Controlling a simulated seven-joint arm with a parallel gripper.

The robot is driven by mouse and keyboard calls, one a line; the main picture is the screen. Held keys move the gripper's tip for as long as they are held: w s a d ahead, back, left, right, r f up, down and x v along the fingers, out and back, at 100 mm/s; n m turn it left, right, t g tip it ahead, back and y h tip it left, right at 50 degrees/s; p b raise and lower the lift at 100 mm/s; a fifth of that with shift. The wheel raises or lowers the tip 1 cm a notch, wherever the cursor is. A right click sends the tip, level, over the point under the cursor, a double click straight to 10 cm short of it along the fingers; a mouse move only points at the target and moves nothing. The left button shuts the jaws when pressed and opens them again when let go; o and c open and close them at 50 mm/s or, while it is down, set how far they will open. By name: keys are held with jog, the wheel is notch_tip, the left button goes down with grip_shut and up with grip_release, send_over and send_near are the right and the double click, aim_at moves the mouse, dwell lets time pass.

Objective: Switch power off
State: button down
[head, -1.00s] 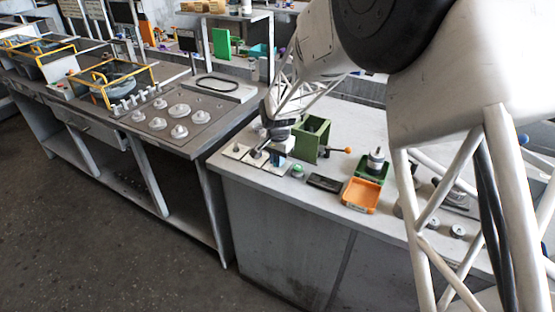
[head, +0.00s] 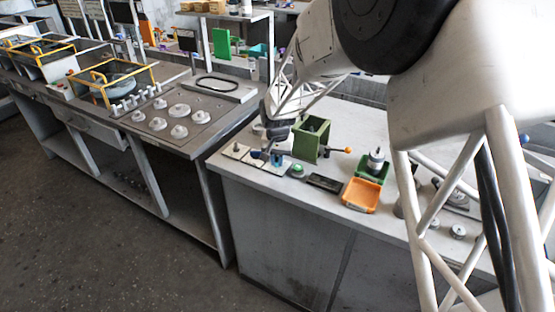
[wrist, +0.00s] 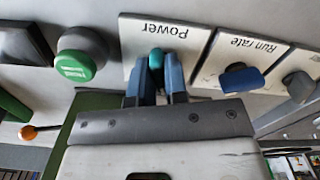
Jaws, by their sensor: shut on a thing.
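The white panel marked "Power" (wrist: 195,44) shows at the top middle of the wrist view, with its lettering upside down. A teal switch handle (wrist: 156,58) stands on it. My gripper (wrist: 157,70) has one blue finger on each side of the handle and is shut on it. The fingers hide the handle's lower part and any off or on marks. In the head view my gripper (head: 277,157) is down at the row of panels near the bench's front edge.
A "Run rate" panel with a blue knob (wrist: 241,78) sits right beside the Power panel in the wrist view. A green button (wrist: 75,66) is on the other side. In the head view, a green frame (head: 312,140) with an orange-knobbed lever stands close by, and an orange tray (head: 360,196) lies farther right.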

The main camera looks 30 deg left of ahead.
aim_at(277, 159)
jog(key=shift+n, duration=1.6)
jog(key=c, duration=1.2)
grip_release()
jog(key=shift+c, duration=0.2)
jog(key=shift+r, duration=0.15)
jog(key=shift+r, duration=2.85)
